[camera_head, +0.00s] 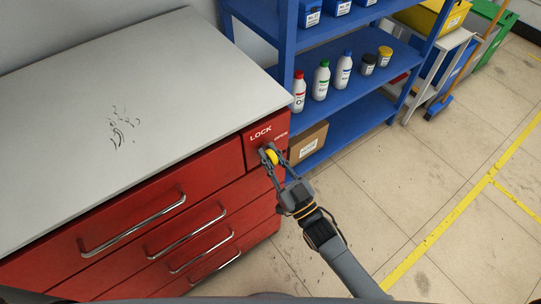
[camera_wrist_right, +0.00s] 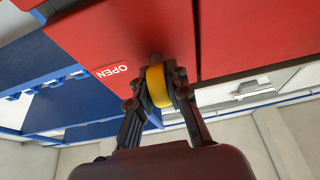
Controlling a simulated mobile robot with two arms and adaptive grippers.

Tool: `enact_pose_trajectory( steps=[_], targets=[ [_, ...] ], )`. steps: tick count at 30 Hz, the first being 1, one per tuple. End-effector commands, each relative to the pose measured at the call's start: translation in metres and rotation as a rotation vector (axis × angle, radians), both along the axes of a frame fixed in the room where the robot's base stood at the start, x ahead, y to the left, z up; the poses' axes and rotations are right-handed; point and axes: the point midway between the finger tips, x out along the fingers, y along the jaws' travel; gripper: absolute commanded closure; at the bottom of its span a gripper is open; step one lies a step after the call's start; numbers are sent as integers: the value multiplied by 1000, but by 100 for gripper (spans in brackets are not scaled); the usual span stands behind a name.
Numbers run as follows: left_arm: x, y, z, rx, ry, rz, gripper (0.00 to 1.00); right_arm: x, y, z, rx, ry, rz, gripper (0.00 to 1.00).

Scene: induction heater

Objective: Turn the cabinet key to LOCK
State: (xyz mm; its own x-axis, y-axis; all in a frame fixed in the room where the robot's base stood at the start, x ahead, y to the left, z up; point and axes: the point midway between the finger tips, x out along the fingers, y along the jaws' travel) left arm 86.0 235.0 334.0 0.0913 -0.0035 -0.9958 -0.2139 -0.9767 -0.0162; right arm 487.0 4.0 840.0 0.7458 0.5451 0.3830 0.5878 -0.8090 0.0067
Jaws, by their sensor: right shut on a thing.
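The red cabinet (camera_head: 215,187) stands at the left with a pale top. Its lock panel at the upper right corner bears the word LOCK (camera_head: 261,133) and, to the right, OPEN (camera_head: 281,136). A yellow key (camera_head: 272,157) sits on this panel below the words. My right gripper (camera_head: 273,156) is shut on the key. In the right wrist view the yellow key (camera_wrist_right: 158,86) is between the two fingers of the gripper (camera_wrist_right: 160,90), with OPEN (camera_wrist_right: 111,71) to its left. The key's exact angle is hard to tell. My left gripper is not in view.
Cabinet drawers with metal handles (camera_head: 135,228) lie left of the key. A blue shelf (camera_head: 345,98) with several bottles and jars, and a cardboard box (camera_head: 307,145) low down, stands just behind the cabinet's right side. The floor (camera_head: 410,190) to the right is clear.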

Motion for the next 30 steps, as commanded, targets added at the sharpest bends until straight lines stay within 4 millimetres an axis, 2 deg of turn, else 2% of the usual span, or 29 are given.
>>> enact_pose_trajectory(
  steps=[13, 14, 16, 26, 30],
  targets=[
    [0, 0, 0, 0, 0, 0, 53, 0, 0, -1, -10, -2, -1, 100],
    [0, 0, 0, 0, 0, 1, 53, 0, 0, -1, -10, -2, -1, 77],
    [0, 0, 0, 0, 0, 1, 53, 0, 0, -1, -9, -3, -1, 63],
    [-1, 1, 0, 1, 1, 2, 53, -1, -1, -1, -8, -3, 0, 62],
    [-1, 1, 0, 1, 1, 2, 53, -11, -8, -7, -9, -3, 0, 62]
  ],
)
